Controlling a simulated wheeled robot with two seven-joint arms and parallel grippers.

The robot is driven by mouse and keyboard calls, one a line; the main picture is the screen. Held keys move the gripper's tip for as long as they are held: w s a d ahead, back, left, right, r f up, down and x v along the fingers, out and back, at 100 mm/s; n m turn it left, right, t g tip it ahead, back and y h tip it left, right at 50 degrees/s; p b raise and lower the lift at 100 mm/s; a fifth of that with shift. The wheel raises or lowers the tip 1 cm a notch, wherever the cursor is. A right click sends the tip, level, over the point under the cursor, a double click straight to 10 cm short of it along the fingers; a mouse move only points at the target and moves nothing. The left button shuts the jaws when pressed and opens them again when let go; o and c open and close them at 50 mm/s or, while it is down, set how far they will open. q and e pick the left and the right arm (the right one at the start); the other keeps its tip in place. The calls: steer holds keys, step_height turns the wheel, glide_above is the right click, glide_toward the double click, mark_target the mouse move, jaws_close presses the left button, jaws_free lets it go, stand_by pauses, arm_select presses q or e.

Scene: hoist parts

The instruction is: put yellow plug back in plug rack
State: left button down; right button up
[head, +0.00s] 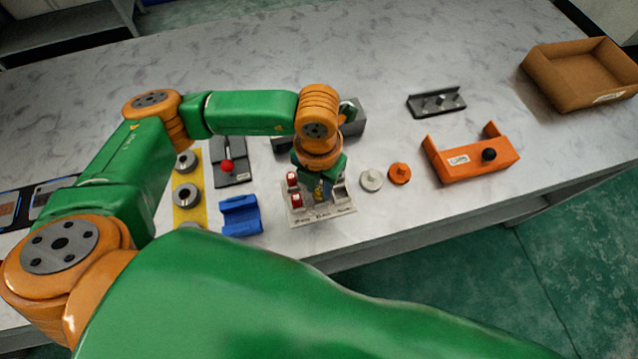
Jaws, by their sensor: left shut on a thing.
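The plug rack (322,213) is a pale block with labels along its front edge, near the front edge of the table. Red plugs (295,200) stand in its left part, and a grey square part (339,192) shows at its right. My left gripper (321,190) points down over the middle of the rack, shut on the yellow plug (318,194). Only a small yellow patch of the plug shows, the rest hidden by the gripper. I cannot tell whether the plug is seated in the rack or just above it. My right gripper is not in view.
A blue block (240,215) and a yellow plate with grey rings (181,215) lie left of the rack. A white disc (371,180), an orange disc (399,173) and an orange bracket (470,163) lie right. A cardboard box (570,92) stands far right.

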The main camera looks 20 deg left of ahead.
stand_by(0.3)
arm_select(q)
steer(key=shift+f, duration=0.1)
stand_by(0.6)
steer(key=shift+f+b, duration=0.1)
steer(key=shift+b, duration=0.3)
steer(key=shift+f+b, duration=0.2)
steer(key=shift+b, duration=0.15)
steer(key=shift+f+b, duration=0.65)
steer(key=shift+b, duration=0.15)
stand_by(0.5)
steer(key=c, duration=0.6)
jaws_free()
steer(key=shift+r, duration=0.1)
